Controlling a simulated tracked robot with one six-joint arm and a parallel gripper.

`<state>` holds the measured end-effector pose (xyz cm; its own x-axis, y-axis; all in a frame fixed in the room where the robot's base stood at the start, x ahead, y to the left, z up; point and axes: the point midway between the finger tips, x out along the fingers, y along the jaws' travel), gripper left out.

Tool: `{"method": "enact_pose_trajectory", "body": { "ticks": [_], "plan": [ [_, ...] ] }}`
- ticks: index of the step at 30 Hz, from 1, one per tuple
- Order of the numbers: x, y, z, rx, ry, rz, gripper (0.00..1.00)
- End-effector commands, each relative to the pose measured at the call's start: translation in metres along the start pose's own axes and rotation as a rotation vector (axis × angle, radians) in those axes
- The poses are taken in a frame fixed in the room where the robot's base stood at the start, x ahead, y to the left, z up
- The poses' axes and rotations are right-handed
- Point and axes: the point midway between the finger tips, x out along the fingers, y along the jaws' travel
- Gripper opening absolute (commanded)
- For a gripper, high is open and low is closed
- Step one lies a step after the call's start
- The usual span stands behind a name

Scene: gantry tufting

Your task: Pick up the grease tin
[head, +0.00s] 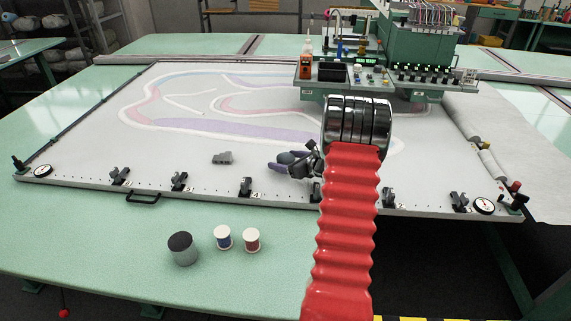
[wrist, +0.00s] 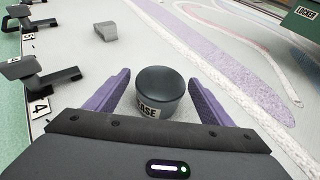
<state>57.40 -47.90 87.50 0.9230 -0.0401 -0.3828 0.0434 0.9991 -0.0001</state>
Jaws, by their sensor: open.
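The grease tin (wrist: 162,84) is a short dark grey round tin with a flat lid and a white label ending in "EASE". It stands upright on the pale cloth in the wrist view. My gripper (wrist: 160,80) is open, with one purple finger to the left of the tin and one to its right. The tin's near lower side is partly hidden by my gripper body. In the head view, my gripper (head: 287,165) is low over the frame near its front edge, with the tin's dark top (head: 285,157) between its fingers.
A grey block (head: 222,158) lies on the cloth to the left; it also shows in the wrist view (wrist: 105,31). Black clamps (head: 246,187) line the frame's front edge. A dark-lidded jar (head: 182,250) and two thread spools (head: 223,238) stand on the green table. The tufting machine (head: 415,55) is behind.

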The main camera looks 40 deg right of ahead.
Motion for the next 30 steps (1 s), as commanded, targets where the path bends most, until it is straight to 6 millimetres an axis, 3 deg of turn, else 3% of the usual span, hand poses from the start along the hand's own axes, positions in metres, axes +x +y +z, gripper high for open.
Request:
{"method": "enact_pose_trajectory", "body": {
  "ticks": [9, 30],
  "plan": [
    [-0.0004, -0.0002, -0.0002, 0.0, 0.0, 0.0, 0.74],
    [-0.0005, -0.0004, 0.0002, 0.0, -0.001, -0.001, 0.27]
  ]
}}
